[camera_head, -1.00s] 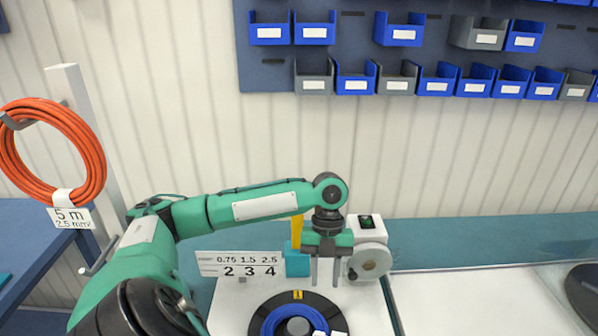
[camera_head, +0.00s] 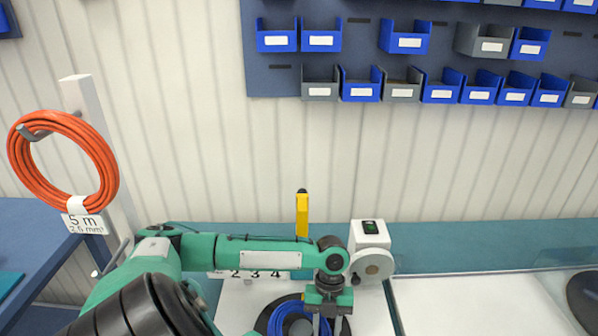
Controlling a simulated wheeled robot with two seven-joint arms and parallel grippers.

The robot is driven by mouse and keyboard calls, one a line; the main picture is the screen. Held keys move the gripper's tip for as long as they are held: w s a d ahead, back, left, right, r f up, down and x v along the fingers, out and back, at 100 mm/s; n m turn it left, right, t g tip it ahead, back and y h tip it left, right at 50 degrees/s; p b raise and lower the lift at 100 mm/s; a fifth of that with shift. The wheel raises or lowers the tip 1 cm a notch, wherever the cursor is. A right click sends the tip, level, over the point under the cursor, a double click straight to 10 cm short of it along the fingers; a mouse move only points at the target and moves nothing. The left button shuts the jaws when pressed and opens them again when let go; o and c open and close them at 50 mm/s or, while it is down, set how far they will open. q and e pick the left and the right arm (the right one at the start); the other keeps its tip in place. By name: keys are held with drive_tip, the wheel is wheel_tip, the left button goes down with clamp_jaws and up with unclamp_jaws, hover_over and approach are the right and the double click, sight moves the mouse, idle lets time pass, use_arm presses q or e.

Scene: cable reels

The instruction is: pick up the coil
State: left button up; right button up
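A blue coil (camera_head: 285,318) lies on a dark round reel plate (camera_head: 264,322) at the bottom edge of the head view, partly cut off. My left gripper (camera_head: 327,325) points down over the right side of this coil. Its two fingers look apart, but their tips are close to the picture's bottom edge, and I cannot tell whether they touch the coil. An orange coil (camera_head: 105,165) hangs on a hook at the left, with a tag (camera_head: 84,223) reading 5 m. My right gripper is not in view.
A white device with a grey wheel (camera_head: 372,265) stands right behind my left gripper. A yellow upright part (camera_head: 302,215) stands behind my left forearm. Blue and grey bins (camera_head: 440,88) hang on the wall. The white surface (camera_head: 470,300) at the right is mostly clear.

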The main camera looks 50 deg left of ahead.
use_arm(q)
drive_tip(key=shift+s+f, duration=0.1)
drive_tip(key=shift+f, duration=0.25)
clamp_jaws()
drive_tip(key=shift+r, duration=0.2)
drive_tip(key=shift+r, duration=0.25)
wheel_tip(320, 180, up, 19)
drive_tip(key=b, duration=0.2)
drive_tip(key=shift+r, duration=0.15)
